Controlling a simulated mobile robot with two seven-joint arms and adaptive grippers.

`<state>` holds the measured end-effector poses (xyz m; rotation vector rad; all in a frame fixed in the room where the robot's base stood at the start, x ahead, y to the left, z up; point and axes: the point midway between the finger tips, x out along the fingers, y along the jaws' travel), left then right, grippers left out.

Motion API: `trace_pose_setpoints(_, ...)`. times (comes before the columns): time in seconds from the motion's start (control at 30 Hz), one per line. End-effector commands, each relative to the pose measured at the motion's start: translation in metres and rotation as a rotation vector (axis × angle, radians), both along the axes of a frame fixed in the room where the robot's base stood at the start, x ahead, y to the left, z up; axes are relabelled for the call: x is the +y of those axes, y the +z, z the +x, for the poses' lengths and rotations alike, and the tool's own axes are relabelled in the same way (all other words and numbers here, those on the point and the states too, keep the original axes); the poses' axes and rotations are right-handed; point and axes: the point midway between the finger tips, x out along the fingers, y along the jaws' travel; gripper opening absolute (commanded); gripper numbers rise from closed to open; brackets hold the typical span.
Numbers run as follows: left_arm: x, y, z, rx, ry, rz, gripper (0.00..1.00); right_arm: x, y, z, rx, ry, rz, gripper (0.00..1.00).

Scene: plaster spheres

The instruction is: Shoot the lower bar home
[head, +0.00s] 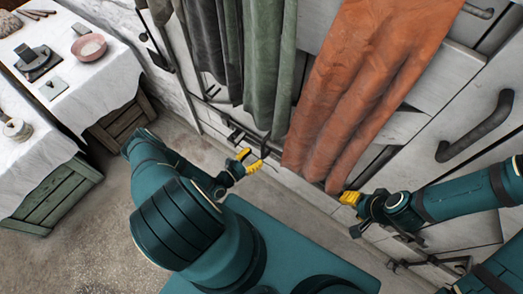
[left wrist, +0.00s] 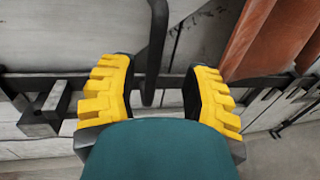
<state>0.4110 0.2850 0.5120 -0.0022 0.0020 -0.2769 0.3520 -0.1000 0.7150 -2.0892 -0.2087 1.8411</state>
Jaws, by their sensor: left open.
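A dark metal bar (left wrist: 70,81) runs across the pale panel in the left wrist view, with a block-like bracket (left wrist: 45,113) on it at the left. A dark upright rod (left wrist: 157,45), probably its handle, stands between my left fingertips. My left gripper (left wrist: 158,92) is open around the rod's lower end; I cannot tell if it touches. In the head view my left gripper (head: 251,160) is beside the dark bolt fittings (head: 238,132) below the green cloth. My right gripper (head: 350,198) is at the lower end of the orange cloth; its jaw opening is unclear.
Green cloth (head: 268,70) and orange cloth (head: 350,75) hang over the pale panels. A large dark handle (head: 480,128) is at the right. Bare floor (head: 95,205) lies between.

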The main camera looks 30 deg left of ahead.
Motion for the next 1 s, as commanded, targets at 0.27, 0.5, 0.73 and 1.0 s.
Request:
trace_pose_setpoints(0.27, 0.013, 0.000, -0.047, 0.001, 0.001, -0.002, 0.48, 0.000, 0.000, 0.000, 0.000, 0.000, 0.000, 0.48)
trace_pose_setpoints(0.5, 0.016, 0.000, -0.062, 0.001, -0.002, -0.002, 0.48, 0.000, 0.000, 0.000, 0.000, 0.000, 0.000, 0.48)
trace_pose_setpoints(0.73, 0.016, 0.000, -0.062, 0.000, -0.002, -0.002, 0.48, 0.000, 0.000, 0.000, 0.000, 0.000, 0.000, 0.48)
trace_pose_setpoints(1.0, 0.016, 0.000, -0.061, 0.000, -0.002, -0.002, 0.48, 0.000, 0.000, 0.000, 0.000, 0.000, 0.000, 0.48)
